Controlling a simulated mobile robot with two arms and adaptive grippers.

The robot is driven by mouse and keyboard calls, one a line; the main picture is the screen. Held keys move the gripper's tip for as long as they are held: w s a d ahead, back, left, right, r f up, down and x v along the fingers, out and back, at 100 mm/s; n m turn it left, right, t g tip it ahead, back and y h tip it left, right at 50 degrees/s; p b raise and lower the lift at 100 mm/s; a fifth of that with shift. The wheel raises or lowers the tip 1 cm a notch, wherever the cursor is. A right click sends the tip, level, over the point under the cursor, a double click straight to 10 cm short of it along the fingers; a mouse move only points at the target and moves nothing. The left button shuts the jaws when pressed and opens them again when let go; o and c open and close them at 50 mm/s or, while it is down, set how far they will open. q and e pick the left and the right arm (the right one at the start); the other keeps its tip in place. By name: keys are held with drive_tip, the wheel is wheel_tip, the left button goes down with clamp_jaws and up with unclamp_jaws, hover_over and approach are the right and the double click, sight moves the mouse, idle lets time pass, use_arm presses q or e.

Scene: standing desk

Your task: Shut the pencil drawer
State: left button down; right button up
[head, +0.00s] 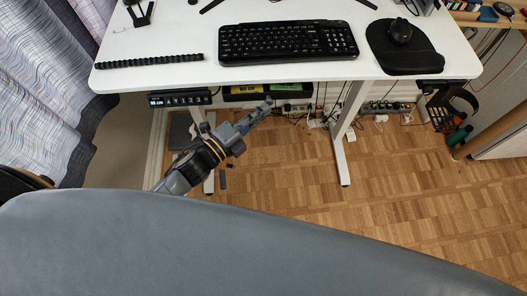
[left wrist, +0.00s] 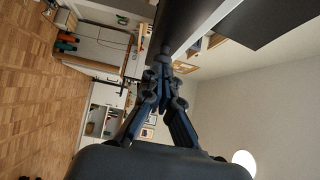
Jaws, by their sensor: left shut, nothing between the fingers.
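A dark, shallow tray-like thing (head: 230,98) with yellow and green items shows just below the front edge of the desk in the head view. It may be the pencil drawer, but the desktop hides most of it and I cannot tell how far it is open. My left gripper (head: 268,102) is below the desk's front edge, close to the tray's right end; I cannot tell whether they touch. In the left wrist view my left gripper (left wrist: 162,55) has its fingertips together, with nothing seen between them, near a dark surface above. My right gripper is not in view.
Desk legs and cables stand below. A curtain (head: 45,90) hangs at left.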

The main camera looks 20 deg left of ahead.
sight(262, 98)
use_arm(q)
drive_tip(key=shift+w+a, duration=0.25)
drive_tip(key=shift+w, duration=0.5)
drive_tip(key=shift+w+a, duration=0.2)
drive_tip(key=shift+w, duration=0.5)
drive_tip(key=shift+w+a, duration=0.25)
drive_tip(key=shift+w, duration=0.5)
drive_tip(key=shift+f, duration=0.1)
